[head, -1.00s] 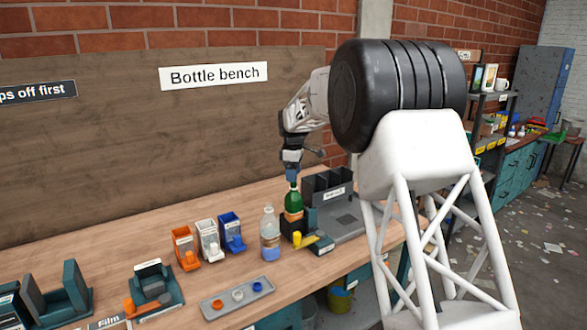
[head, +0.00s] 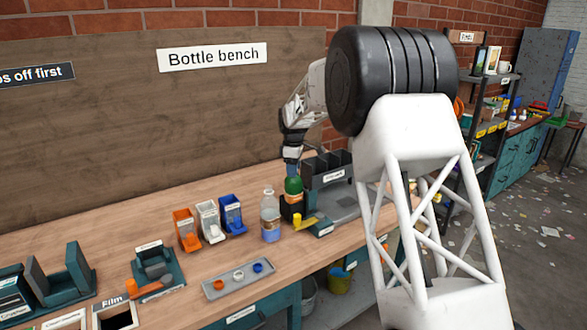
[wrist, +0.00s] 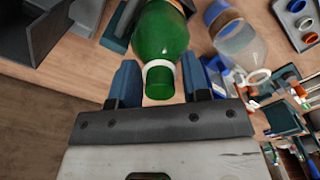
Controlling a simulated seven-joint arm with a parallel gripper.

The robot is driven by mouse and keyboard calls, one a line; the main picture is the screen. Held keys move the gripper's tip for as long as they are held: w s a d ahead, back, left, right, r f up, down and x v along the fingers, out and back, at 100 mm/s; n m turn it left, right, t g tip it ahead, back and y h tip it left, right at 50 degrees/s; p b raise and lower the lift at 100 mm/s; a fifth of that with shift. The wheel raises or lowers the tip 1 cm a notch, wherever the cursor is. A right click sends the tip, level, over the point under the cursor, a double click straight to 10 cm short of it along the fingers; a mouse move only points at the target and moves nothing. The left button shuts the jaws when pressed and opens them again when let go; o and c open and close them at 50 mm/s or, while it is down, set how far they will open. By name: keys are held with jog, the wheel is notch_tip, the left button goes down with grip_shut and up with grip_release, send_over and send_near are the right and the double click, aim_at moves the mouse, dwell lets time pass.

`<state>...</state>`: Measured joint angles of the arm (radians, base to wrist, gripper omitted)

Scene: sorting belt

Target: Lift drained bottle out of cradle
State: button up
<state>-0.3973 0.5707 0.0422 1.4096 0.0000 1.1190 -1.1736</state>
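The green bottle (head: 293,188) stands upright in the cradle (head: 290,209), a dark holder with a yellow handle (head: 304,221). My gripper (head: 292,171) is directly above it, pointing down at its top. In the wrist view the green bottle (wrist: 160,35) shows its neck and a white ring between the two blue fingers of my gripper (wrist: 160,66). The fingers are apart, with a narrow gap on each side of the neck. Whether any liquid is in the bottle cannot be seen.
A grey bin unit (head: 327,172) is behind to the right.

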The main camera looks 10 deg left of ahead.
jog(key=c, duration=0.7)
jog(key=shift+r, duration=0.25)
jog(key=shift+r, duration=1.4)
jog(key=shift+r, duration=3.05)
jog(key=shift+r, duration=1.35)
